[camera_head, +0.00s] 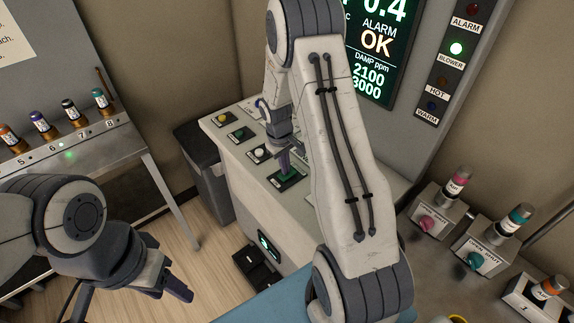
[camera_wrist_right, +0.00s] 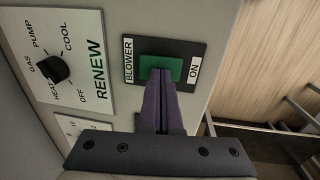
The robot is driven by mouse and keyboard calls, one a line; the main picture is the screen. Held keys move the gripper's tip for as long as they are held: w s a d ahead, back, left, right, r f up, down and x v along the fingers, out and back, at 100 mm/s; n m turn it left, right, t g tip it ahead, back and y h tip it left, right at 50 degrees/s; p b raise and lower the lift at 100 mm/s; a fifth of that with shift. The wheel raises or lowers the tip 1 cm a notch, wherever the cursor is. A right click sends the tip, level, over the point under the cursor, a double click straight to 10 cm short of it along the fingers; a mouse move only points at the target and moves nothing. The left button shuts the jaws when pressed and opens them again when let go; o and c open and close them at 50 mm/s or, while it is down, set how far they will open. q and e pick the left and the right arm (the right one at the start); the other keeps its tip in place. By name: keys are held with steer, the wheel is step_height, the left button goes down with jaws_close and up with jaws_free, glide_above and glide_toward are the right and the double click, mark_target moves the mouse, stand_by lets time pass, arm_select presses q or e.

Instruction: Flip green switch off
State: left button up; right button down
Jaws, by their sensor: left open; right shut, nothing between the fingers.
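The green switch (camera_head: 288,179) sits on a dark plate on the pale console top. In the right wrist view the green switch (camera_wrist_right: 157,64) lies between the labels BLOWER and ON. My right gripper (camera_head: 284,166) is shut and empty, with its purple fingers pointing down at the switch. In the right wrist view the tips of my right gripper (camera_wrist_right: 161,75) overlap the lower part of the green rocker; I cannot tell whether they press on it. My left gripper (camera_head: 178,286) is open and empty over the floor at the lower left, away from the console.
A RENEW panel with a black knob (camera_wrist_right: 54,68) lies beside the switch. Other buttons (camera_head: 238,133) line the console's left edge. A grey bin (camera_head: 205,160) stands left of the console. A rack (camera_head: 90,140) of vials is at left.

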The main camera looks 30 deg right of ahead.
mark_target(281, 176)
steer(key=shift+r+p, duration=0.45)
steer(key=shift+r, duration=0.1)
steer(key=r+p, duration=0.2)
steer(key=r, duration=0.1)
steer(key=shift+a, duration=0.2)
step_height(281, 176, up, 10)
steer(key=a+b, duration=0.1)
steer(key=b, duration=0.1)
steer(key=shift+a+b, duration=0.15)
steer(key=shift+b, duration=0.15)
steer(key=shift+s+f, duration=0.1)
steer(key=shift+s, duration=0.05)
